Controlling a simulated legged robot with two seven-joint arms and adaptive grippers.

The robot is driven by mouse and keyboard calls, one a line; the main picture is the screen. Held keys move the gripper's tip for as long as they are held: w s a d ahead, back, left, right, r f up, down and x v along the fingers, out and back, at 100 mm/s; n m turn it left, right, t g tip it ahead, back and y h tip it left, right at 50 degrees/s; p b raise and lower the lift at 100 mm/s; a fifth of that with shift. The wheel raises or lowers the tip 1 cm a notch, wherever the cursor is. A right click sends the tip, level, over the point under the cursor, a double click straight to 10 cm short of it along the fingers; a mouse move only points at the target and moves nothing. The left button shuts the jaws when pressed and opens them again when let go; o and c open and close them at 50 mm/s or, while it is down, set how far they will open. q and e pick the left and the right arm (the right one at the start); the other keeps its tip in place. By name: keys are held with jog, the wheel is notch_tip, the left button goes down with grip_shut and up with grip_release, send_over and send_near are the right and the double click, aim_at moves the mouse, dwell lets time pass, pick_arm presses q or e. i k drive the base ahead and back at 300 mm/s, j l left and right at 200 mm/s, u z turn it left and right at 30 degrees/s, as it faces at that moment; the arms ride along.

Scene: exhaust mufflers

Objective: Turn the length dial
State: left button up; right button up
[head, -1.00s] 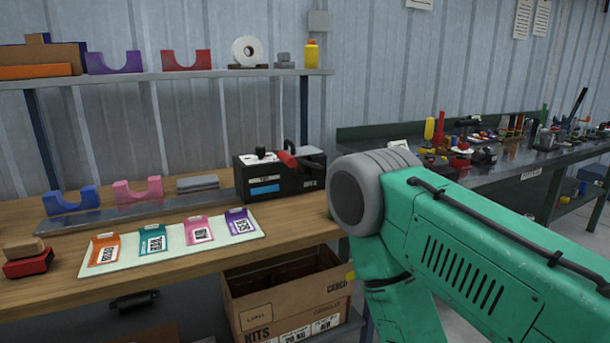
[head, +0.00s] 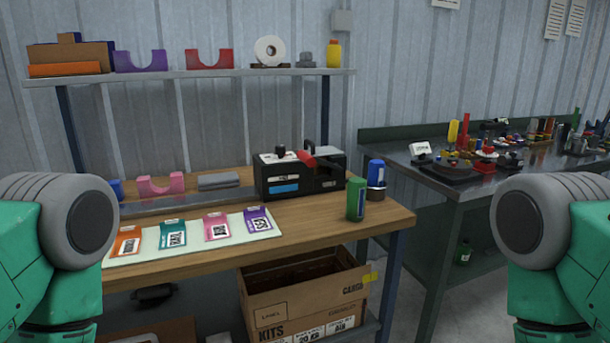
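A black machine box (head: 300,173) stands on the back right of the wooden bench. It has a black knob (head: 281,151) on top at its left, a red-handled part (head: 306,157) in the middle and a blue label on its front. I cannot tell for sure which part is the length dial. Parts of both my green arms show at the left and right edges, apart from the bench's machine. Neither gripper is in view.
A green can (head: 357,199) and a blue can (head: 376,173) stand right of the box. A mat with several coloured tags (head: 190,235) lies in front on the bench (head: 330,222). A cardboard box (head: 300,297) sits below. A cluttered metal table (head: 440,182) stands at right.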

aim_at(280, 150)
jog(key=i+l, duration=0.25)
jog(key=i+l+u, duration=0.1)
jog(key=i+l, duration=0.15)
jog(key=l, duration=0.2)
jog(key=i+l, duration=0.2)
jog(key=l, duration=0.15)
jog(key=i+l+u, duration=0.1)
jog(key=i+l, duration=0.15)
jog(key=l, duration=0.15)
